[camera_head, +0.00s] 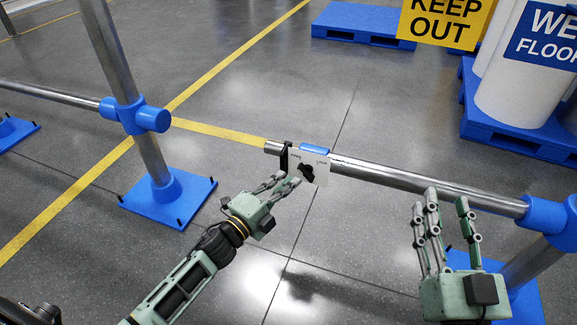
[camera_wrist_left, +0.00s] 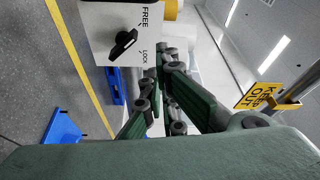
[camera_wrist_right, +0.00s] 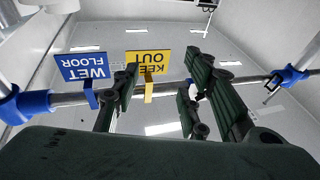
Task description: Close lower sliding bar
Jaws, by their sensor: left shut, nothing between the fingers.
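The lower sliding bar (camera_head: 420,185) is a silver tube running left from a blue joint on the right post. Its free left end stops apart from the blue joint (camera_head: 135,116) on the left post. Near that end is a white lock plate (camera_head: 322,172) with a blue top and a black knob (camera_head: 307,172). In the left wrist view the plate (camera_wrist_left: 95,25) reads FREE and LOCK beside the knob (camera_wrist_left: 124,42). My left gripper (camera_head: 286,182) is shut and empty, just below the plate; contact is unclear. My right gripper (camera_head: 447,205) is open and empty, beside the bar's right part.
A fixed rail (camera_head: 50,93) continues left of the left post, which stands on a blue base (camera_head: 168,200). Blue pallets (camera_head: 365,22), white drums (camera_head: 520,95) and a KEEP OUT sign (camera_head: 447,20) stand behind. The floor between the bar end and left post is clear.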

